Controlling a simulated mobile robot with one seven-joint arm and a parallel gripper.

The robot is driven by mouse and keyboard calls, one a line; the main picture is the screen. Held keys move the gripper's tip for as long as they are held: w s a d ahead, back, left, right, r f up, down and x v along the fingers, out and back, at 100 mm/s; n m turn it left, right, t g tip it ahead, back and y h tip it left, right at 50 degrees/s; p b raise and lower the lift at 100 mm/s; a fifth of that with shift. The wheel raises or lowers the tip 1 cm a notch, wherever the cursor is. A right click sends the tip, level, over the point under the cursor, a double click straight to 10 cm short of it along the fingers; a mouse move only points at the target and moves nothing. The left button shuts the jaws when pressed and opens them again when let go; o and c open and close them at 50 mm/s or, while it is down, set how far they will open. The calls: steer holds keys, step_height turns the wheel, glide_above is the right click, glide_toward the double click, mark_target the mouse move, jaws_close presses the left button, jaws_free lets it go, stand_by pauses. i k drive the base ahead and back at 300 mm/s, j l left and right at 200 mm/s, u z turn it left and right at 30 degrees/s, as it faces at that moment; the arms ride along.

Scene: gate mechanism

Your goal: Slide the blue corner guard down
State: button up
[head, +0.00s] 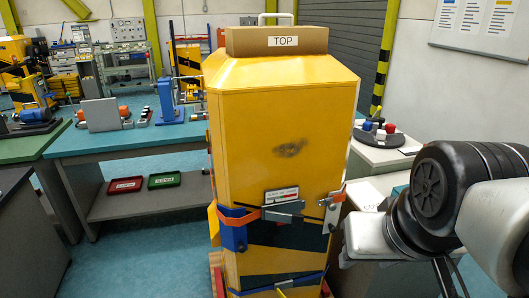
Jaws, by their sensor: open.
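The blue corner guard (232,230) sits on the lower left front corner of the yellow cabinet (275,110). My gripper (348,254) is at the right of the cabinet, low in the picture and apart from the guard. It is open, but its fingertips are small and hard to make out. I see nothing held in it.
A box marked TOP (276,41) stands on the cabinet. A grey latch piece (284,207) and a metal bracket (333,210) sit on its front. A blue-topped workbench (125,138) stands at left. A side table (374,157) stands behind my arm.

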mark_target(233, 238)
steer(key=i+j+u, duration=0.1)
steer(key=j+u, duration=0.25)
steer(key=i+j+u, duration=0.1)
steer(key=j+u, duration=0.25)
steer(key=j, duration=0.15)
steer(key=i+j+u, duration=0.2)
steer(key=j+u, duration=0.15)
